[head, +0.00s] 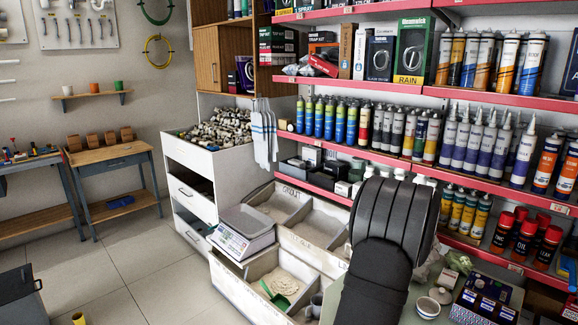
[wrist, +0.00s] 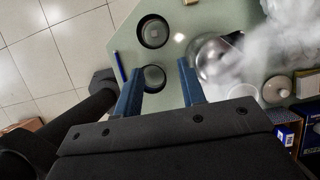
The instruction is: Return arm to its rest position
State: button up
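My gripper (wrist: 158,72) shows in the wrist view with its two blue fingers spread wide apart. I see nothing held between them. It is over a pale green tabletop (wrist: 180,18). A dark round cup-like thing (wrist: 154,79) lies beyond the fingertips, seen in the gap between them. My black arm fills the lower right middle of the head view, in front of the shelves. The gripper itself does not show in the head view.
In the wrist view, a black round dish (wrist: 153,31), a blue pen (wrist: 120,66), a clear globe (wrist: 212,58) and a cloudy plastic bag (wrist: 268,40) surround the fingers. In the head view, a scale (head: 243,230) sits on bins at left; stocked shelves stand behind the arm.

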jog(key=x, duration=1)
jog(key=shift+a+f, duration=0.1)
jog(key=shift+f, duration=0.25)
jog(key=shift+w+a+f, duration=0.15)
jog(key=shift+w+f, duration=0.1)
jog(key=shift+f, duration=0.05)
notch_tip(320, 180, up, 6)
jog(key=s+d+f, duration=0.1)
jog(key=s+d, duration=0.3)
jog(key=d, duration=0.6)
jog(key=s+d+f, duration=0.1)
jog(key=s+d, duration=0.3)
jog(key=d, duration=0.5)
jog(key=s+d+f, duration=0.2)
jog(key=s+d, duration=0.1)
jog(key=d, duration=0.7)
jog(key=w+a+f, duration=0.1)
jog(key=w+f, duration=0.1)
jog(key=w, duration=0.1)
jog(key=w+a+f, duration=0.1)
jog(key=w, duration=0.2)
jog(key=w+a+f, duration=0.2)
jog(key=w, duration=0.1)
jog(key=shift+f, duration=0.4)
jog(key=shift+w+a+f, duration=0.15)
jog(key=shift+w+f, duration=0.1)
jog(key=shift+w, duration=0.25)
